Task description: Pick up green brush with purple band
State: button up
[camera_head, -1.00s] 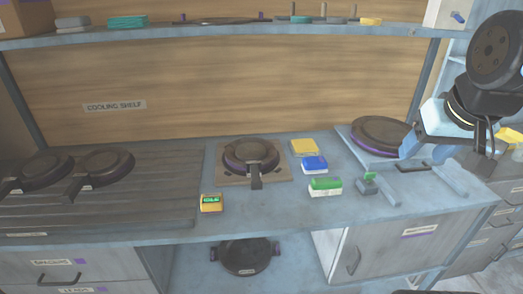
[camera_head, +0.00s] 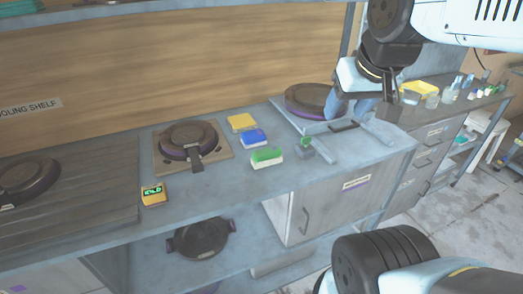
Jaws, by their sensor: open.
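A small item with a green top (camera_head: 305,142) and a grey base stands on the bench, right of the green and white sponge. It may be the green brush, but it is too small to tell, and I make out no purple band on it. My gripper (camera_head: 368,112) hangs above the right end of the bench, to the right of and above this item. Its jaws are apart and I see nothing between them. It hides part of the bench and the plate there.
A green-topped sponge (camera_head: 267,157), blue sponge (camera_head: 253,138) and yellow sponge (camera_head: 241,122) lie left of the item. A dark pan (camera_head: 187,140) sits on a square board. A round dark plate (camera_head: 308,99) is behind.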

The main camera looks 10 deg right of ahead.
jog(key=shift+o, duration=0.3)
jog(key=shift+o, duration=0.7)
jog(key=shift+w, duration=0.1)
jog(key=shift+o, duration=0.7)
jog(key=shift+w+a+n, duration=0.15)
jog(key=shift+w+n, duration=0.1)
jog(key=shift+n, duration=0.05)
jog(key=n+g+h, duration=0.4)
jog(key=n+g, duration=0.1)
jog(key=n, duration=1.5)
send_over(266, 150)
jog(key=a, duration=0.6)
notch_tip(266, 150, down, 15)
jog(key=x, duration=0.8)
jog(key=shift+s+d, duration=0.2)
jog(key=shift+d, duration=0.25)
jog(key=d+f, duration=0.2)
jog(key=f, duration=0.1)
jog(key=shift+s+d+f, duration=0.15)
jog(key=shift+d+f, duration=0.05)
jog(key=shift+f, duration=0.15)
jog(key=shift+d+f, duration=0.15)
jog(key=shift+f, duration=0.3)
jog(key=shift+f, duration=0.25)
